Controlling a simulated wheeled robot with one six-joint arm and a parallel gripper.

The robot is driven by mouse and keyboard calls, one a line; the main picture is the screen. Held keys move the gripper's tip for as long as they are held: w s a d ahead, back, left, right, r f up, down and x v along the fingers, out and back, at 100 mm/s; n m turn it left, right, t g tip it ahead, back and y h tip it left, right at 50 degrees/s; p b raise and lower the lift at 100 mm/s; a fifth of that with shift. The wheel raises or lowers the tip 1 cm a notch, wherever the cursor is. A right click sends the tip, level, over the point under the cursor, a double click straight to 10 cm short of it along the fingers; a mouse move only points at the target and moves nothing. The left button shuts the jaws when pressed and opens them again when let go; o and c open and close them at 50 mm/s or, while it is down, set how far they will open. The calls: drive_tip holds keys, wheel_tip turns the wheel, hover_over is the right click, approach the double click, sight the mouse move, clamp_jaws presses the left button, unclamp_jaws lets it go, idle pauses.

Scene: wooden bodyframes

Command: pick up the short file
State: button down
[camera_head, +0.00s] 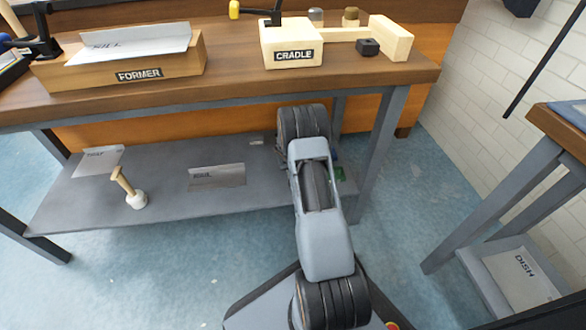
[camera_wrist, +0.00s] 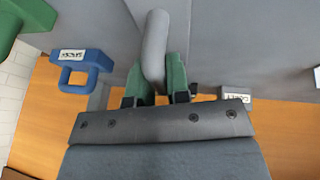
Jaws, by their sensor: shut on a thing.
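In the wrist view my gripper (camera_wrist: 160,77) is shut on a plain grey, round-ended bar, which I take to be the short file (camera_wrist: 156,40). The bar stands between the two green finger pads and reaches up past them in the picture. No label on it shows. In the head view my own arm reaches down to the right part of the grey lower shelf (camera_head: 165,213), and it hides the gripper and the bar there.
Beside the gripper in the wrist view are a labelled blue piece (camera_wrist: 92,60), a green piece (camera_wrist: 28,17) and a small pale labelled block (camera_wrist: 236,94).

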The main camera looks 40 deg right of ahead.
drive_tip(key=shift+r+p, duration=0.4)
drive_tip(key=shift+r, duration=0.4)
drive_tip(key=s+a+r+b, duration=0.2)
drive_tip(key=s+a+r, duration=0.1)
drive_tip(key=a+r, duration=0.8)
drive_tip(key=shift+s+a+r, duration=0.2)
drive_tip(key=shift+a+r, duration=0.05)
drive_tip(key=shift+a, duration=1.05)
